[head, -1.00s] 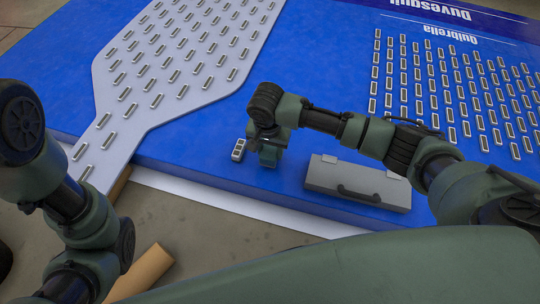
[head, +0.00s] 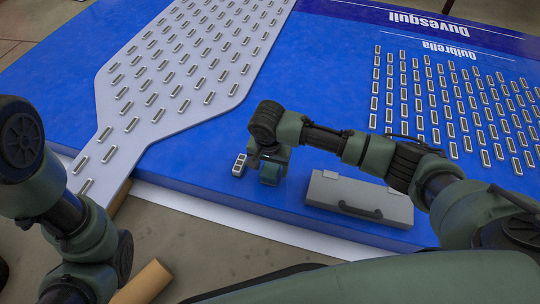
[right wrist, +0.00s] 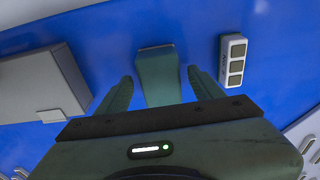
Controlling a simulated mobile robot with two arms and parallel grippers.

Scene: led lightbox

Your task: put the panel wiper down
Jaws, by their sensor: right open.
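The panel wiper (head: 270,173) is a small teal block on the blue board, just below my right gripper (head: 266,153) in the head view. In the right wrist view the wiper (right wrist: 157,78) lies between the two fingers of my right gripper (right wrist: 160,72). These fingers are spread, with blue showing on both sides of the wiper, so the gripper is open. The wiper's near end is hidden behind the gripper body. My left arm shows at the left of the head view, but its gripper is not in sight.
A small white block with three dark squares (head: 239,165) stands just left of the wiper. A grey case with a dark handle (head: 345,190) lies to its right. Raised grey panel with several light modules (head: 120,130) is at left. A cardboard tube (head: 145,284) lies on the floor.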

